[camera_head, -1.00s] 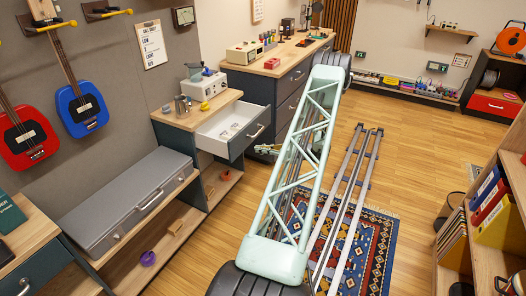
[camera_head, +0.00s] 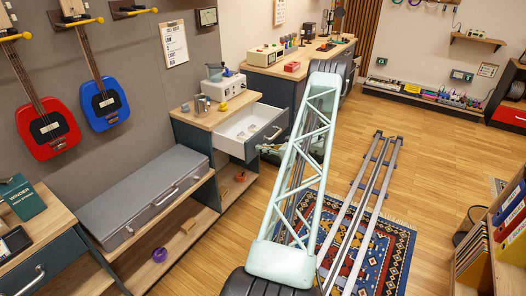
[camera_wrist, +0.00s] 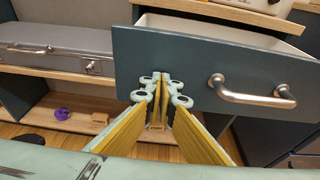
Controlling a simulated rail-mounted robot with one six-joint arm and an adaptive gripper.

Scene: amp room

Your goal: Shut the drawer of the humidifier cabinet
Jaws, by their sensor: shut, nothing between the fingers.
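The humidifier cabinet (camera_head: 185,118) stands by the grey wall, with a wooden top and a white appliance (camera_head: 224,82) on it. In the head view my gripper is partly hidden by my arm.
A grey case (camera_head: 140,195) lies on the low shelf left of the cabinet. A purple ring (camera_head: 160,254) and small wooden pieces sit below. A longer workbench (camera_head: 290,68) stands behind the cabinet. Wooden floor (camera_head: 415,150) is open to the right, beyond the rug (camera_head: 385,240).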

